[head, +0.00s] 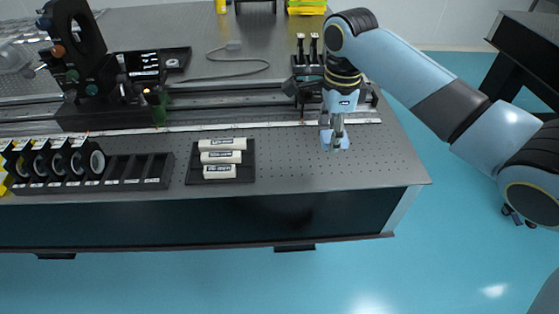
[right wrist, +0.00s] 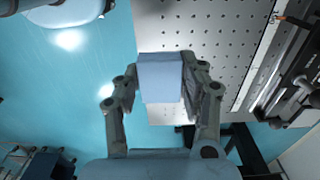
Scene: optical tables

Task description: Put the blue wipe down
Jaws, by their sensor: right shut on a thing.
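My right gripper (head: 335,136) is shut on the blue wipe (head: 336,141) above the right end of the optical table (head: 300,165). In the right wrist view the blue wipe (right wrist: 161,78) shows as a pale blue block between the two fingers of my right gripper (right wrist: 162,95). The perforated tabletop lies behind it in that view, and blue floor shows to its left. I cannot tell how far the wipe is from the tabletop. My left gripper is not in view.
Further left stands a black rack (head: 130,170) with round optics. A rail (head: 230,105) runs behind. Bare tabletop lies between the tray and the wipe. The table's right edge is close.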

